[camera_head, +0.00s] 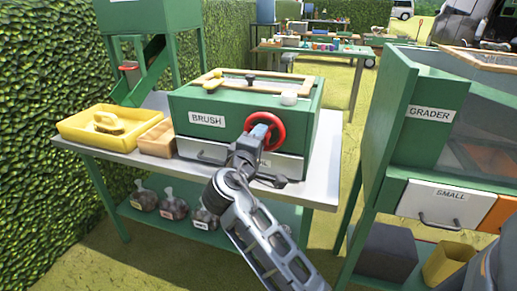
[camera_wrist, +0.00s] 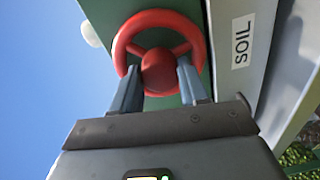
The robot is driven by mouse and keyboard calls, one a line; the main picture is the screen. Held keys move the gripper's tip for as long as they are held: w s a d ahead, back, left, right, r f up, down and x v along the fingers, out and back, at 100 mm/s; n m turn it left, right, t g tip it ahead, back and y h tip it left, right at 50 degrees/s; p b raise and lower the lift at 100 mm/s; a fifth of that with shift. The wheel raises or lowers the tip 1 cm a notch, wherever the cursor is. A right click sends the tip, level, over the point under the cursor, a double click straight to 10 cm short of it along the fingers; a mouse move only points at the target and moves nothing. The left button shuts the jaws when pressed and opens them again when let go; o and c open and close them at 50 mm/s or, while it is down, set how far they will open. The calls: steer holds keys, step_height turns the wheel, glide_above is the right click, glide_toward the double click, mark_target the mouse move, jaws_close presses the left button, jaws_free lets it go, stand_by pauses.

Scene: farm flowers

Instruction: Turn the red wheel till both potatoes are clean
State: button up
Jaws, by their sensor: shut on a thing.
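The red wheel (camera_head: 277,132) is on the front of the green box labelled BRUSH (camera_head: 214,121). My gripper (camera_head: 266,136) is at the wheel. In the wrist view the two fingers of my gripper (camera_wrist: 159,82) are on either side of the wheel's red hub (camera_wrist: 157,68), shut on it, with the ring of the wheel (camera_wrist: 125,38) beyond. A white drawer labelled SOIL (camera_wrist: 243,42) is at the box's base. I cannot make out the potatoes in either view; the inside of the box is hidden.
A yellow tray (camera_head: 76,129) and a small wooden box (camera_head: 157,140) stand left of the box on the grey table (camera_head: 328,170). Several bags (camera_head: 173,207) sit on the shelf below. The green GRADER machine (camera_head: 397,130) stands close on the right. A hedge is at left.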

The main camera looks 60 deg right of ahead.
steer(key=shift+s+f+m+b, duration=0.1)
steer(key=shift+f+m+b, duration=0.05)
steer(key=shift+m+b, duration=3.9)
steer(key=shift+m, duration=0.25)
steer(key=o, duration=1.1)
steer(key=shift+c, duration=0.2)
steer(key=s+a, duration=0.1)
steer(key=a, duration=0.6)
steer(key=shift+a, duration=0.4)
steer(key=shift+s, duration=0.1)
